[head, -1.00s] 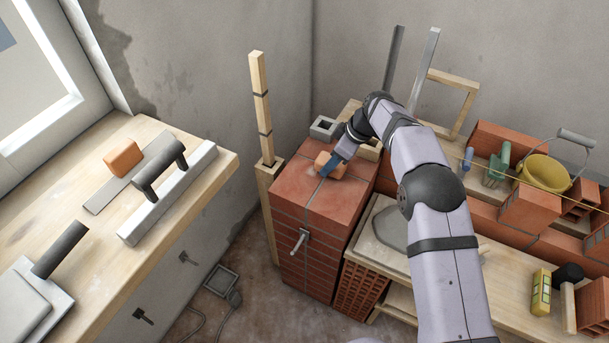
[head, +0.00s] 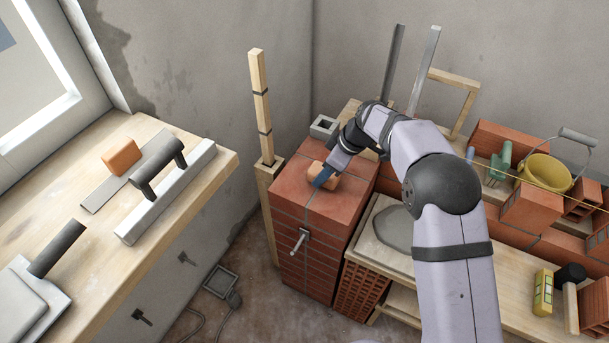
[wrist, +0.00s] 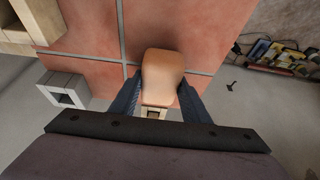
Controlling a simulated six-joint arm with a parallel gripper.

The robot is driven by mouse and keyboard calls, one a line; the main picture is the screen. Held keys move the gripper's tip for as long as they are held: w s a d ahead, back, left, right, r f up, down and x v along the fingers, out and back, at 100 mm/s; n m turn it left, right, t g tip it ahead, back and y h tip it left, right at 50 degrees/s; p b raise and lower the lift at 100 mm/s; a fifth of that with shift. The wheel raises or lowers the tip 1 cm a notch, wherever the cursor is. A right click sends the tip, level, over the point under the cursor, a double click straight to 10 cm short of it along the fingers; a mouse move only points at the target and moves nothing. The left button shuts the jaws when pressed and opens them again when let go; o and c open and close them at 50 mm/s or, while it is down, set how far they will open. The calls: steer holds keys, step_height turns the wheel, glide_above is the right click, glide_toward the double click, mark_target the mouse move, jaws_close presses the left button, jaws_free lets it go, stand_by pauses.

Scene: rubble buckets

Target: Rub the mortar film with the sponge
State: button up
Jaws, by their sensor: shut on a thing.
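My gripper (head: 323,177) is shut on an orange sponge (head: 315,168) at the top of the brick pier (head: 293,197). In the wrist view the sponge (wrist: 163,72) sits between the blue-grey fingers (wrist: 160,102), over red brick and a grey mortar joint. The sponge appears to be at the brick top, but I cannot tell if it presses on it. I cannot make out any mortar film now; the sponge and fingers hide part of the top face.
A metal clamp (head: 300,240) sticks out of the pier's front. A wooden post (head: 261,105) stands at its left and a grey hollow block (head: 323,127) behind it. A yellow bucket (head: 543,173) stands right.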

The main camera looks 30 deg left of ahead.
mark_target(321, 168)
steer(key=shift+r+p, duration=1.15)
steer(key=shift+r, duration=0.9)
steer(key=shift+w+f, duration=0.1)
